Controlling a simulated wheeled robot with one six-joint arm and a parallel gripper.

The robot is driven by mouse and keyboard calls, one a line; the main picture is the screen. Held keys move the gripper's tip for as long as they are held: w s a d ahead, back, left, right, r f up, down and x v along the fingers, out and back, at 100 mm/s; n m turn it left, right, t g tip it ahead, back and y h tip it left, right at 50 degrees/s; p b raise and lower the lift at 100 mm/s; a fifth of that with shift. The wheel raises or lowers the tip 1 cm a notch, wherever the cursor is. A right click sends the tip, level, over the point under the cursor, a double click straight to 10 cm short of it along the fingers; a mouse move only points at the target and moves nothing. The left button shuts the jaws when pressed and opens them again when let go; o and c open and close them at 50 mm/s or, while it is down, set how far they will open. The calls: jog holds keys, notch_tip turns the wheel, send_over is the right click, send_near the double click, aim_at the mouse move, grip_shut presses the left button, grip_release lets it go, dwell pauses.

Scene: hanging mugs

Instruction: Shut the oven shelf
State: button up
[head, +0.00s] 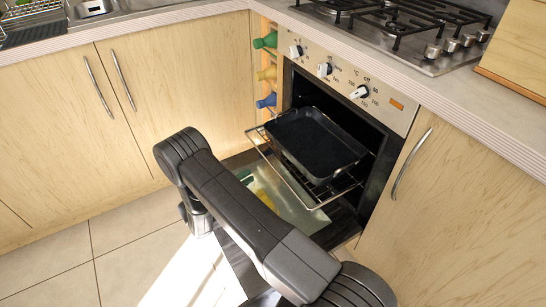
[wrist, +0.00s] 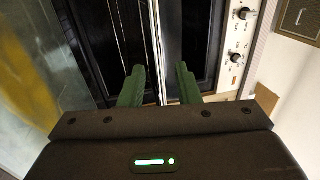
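The oven shelf (head: 318,206) is a wire rack that sticks out of the open oven over the lowered door. A black baking tray (head: 316,142) sits on it. My gripper (wrist: 160,85) shows in the wrist view with two green fingers apart and nothing clamped between them. A thin bright rail (wrist: 156,45) runs beyond the gap between the fingertips, against dark panels; I cannot tell whether they touch. In the head view my arm hides most of the gripper, left of the shelf's front.
The oven door (head: 283,200) is folded down below the shelf. Cabinet doors flank both sides. Tiled floor (head: 130,235) is open at the left.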

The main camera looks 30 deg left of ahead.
jog(key=b+x, duration=0.1)
jog(key=x, duration=1.1)
grip_shut()
